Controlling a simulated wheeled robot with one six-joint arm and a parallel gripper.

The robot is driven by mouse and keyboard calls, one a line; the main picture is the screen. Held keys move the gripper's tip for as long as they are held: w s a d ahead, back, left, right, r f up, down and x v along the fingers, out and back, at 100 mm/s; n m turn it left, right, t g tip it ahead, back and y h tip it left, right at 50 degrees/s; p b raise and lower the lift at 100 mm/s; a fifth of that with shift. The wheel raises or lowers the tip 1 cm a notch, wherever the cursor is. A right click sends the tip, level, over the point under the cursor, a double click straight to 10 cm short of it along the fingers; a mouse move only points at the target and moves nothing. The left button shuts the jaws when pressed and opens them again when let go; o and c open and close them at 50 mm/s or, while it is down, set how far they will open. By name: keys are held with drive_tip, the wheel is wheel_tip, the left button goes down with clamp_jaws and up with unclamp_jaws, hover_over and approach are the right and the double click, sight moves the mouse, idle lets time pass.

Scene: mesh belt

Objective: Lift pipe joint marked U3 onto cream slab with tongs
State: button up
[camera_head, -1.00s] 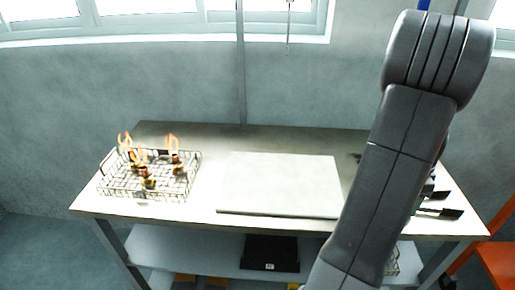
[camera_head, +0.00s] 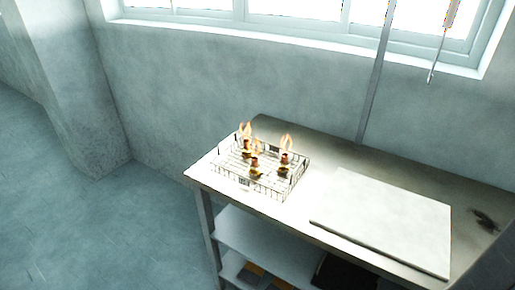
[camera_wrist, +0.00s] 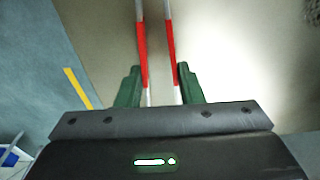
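The cream slab (camera_head: 385,215) lies flat on the table, right of the basket, and is bare. In the wrist view my gripper (camera_wrist: 158,80) has its green fingers closed on the red-and-white tongs (camera_wrist: 142,50), whose two arms point away, apart, with nothing seen between them. My gripper is outside the head view.
The metal table (camera_head: 335,165) has a narrow free strip between basket and slab. A small dark object (camera_head: 485,220) lies right of the slab. A lower shelf (camera_head: 265,245) is under the table. The wall and window stand behind; open floor (camera_head: 100,230) is at left.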

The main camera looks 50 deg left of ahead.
wheel_tip(320, 180, up, 10)
drive_tip(key=p, duration=0.6)
drive_tip(key=shift+r+p, duration=0.25)
drive_tip(key=shift+p, duration=0.05)
drive_tip(key=shift+a+f, duration=0.1)
